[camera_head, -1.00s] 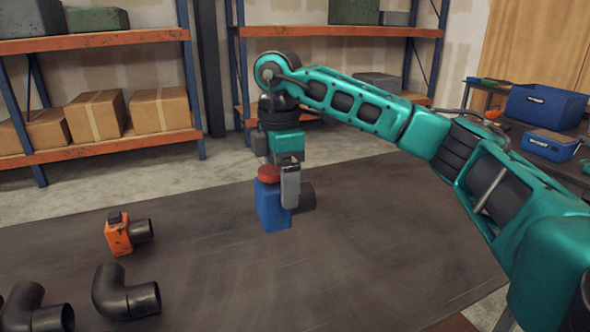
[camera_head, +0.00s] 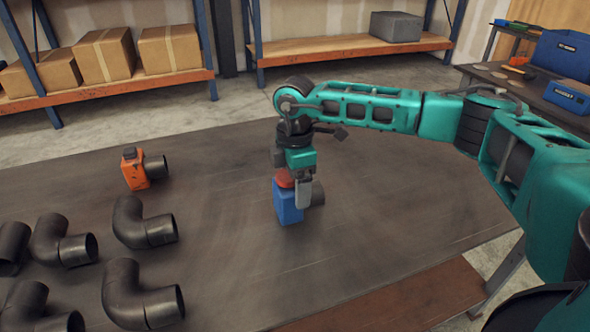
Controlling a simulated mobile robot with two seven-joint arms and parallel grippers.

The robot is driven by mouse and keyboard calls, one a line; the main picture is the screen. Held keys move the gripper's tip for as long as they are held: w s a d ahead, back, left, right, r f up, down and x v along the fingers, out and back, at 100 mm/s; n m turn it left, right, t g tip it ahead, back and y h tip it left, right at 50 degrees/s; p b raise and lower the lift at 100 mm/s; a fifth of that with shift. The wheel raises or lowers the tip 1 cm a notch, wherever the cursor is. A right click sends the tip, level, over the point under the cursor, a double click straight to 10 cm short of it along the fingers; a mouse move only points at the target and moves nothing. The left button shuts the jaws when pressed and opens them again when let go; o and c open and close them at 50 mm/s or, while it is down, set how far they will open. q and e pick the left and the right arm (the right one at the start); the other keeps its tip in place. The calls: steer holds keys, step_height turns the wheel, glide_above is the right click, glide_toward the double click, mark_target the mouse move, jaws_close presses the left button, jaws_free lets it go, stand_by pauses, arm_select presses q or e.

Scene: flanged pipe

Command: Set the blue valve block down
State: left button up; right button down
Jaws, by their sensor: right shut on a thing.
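The blue valve block (camera_head: 287,204) has a red cap on top and a dark pipe stub on its right side. It is at or just above the dark table (camera_head: 225,260); I cannot tell whether its base touches. My right gripper (camera_head: 303,192) comes down from above and is shut on the valve block, with a grey finger across its near right side. The gripper hides part of the red cap. My left gripper is not in view.
An orange valve block (camera_head: 133,170) with a dark stub stands on the table at left. Several black pipe elbows, one near the middle left (camera_head: 142,224), lie at the lower left. The table around the blue block is clear. Shelves with cardboard boxes (camera_head: 105,54) stand behind.

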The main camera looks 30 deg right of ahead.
steer(key=shift+w+f, duration=0.1)
steer(key=shift+f, duration=0.4)
steer(key=shift+f, duration=0.15)
jaws_free()
steer(key=shift+r, duration=0.35)
step_height(320, 180, up, 11)
steer(key=shift+r, duration=0.2)
stand_by(0.3)
